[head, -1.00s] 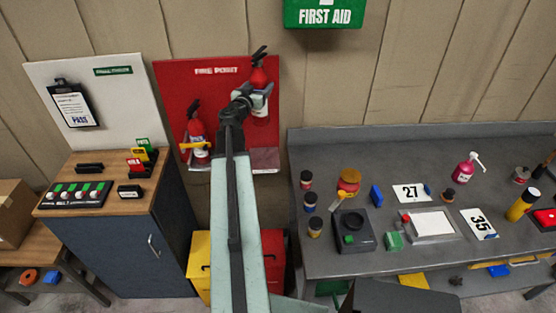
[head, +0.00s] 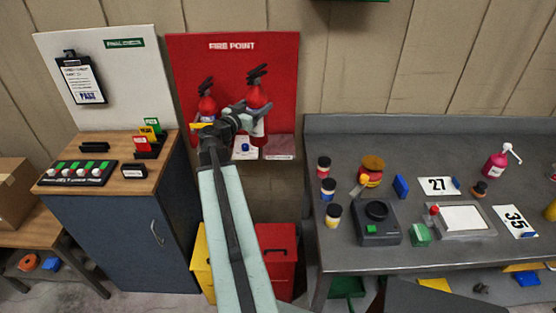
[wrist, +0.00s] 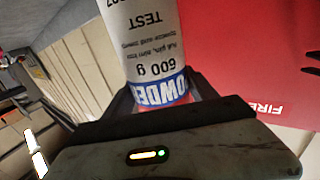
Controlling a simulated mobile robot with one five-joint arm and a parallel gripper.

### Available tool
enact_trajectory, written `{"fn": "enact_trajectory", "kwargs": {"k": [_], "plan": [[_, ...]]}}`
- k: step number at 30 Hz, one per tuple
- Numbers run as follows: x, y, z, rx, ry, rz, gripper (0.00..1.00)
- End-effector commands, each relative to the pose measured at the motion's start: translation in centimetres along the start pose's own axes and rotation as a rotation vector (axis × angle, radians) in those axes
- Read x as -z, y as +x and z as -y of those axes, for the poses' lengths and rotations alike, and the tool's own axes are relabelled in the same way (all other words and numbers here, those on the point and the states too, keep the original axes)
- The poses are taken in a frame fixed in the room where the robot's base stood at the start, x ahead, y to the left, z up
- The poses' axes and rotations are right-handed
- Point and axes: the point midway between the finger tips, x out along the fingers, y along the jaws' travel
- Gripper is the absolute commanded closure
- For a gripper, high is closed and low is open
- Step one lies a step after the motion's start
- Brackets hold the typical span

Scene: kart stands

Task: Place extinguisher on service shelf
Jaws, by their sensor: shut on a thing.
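The held extinguisher (head: 258,95) is red with a black handle, in front of the right part of the red FIRE POINT panel in the head view. My gripper (head: 248,117) is shut around its body. In the wrist view its white label (wrist: 150,40) with a blue POWDER band sits between the jaws. A second red extinguisher (head: 207,106) stands to the left, partly hidden by my arm. A narrow ledge with white labels (head: 279,147) runs along the panel's foot. I cannot read which surface is marked as the service shelf. The held extinguisher's base is partly hidden by my gripper.
A small blue item (head: 245,147) lies on the ledge. A grey workbench (head: 400,258) with jars and number cards stands right. A blue cabinet (head: 120,240) with a wooden top stands left. Yellow and red bins (head: 282,285) are below the panel.

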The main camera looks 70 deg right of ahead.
Motion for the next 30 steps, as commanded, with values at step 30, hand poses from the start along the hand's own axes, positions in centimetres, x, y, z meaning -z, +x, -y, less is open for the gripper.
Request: {"fn": "enact_trajectory", "kwargs": {"k": [30], "plan": [[-5.5,7.8,-0.5,-0.056,-0.002,-0.002,1.00]]}}
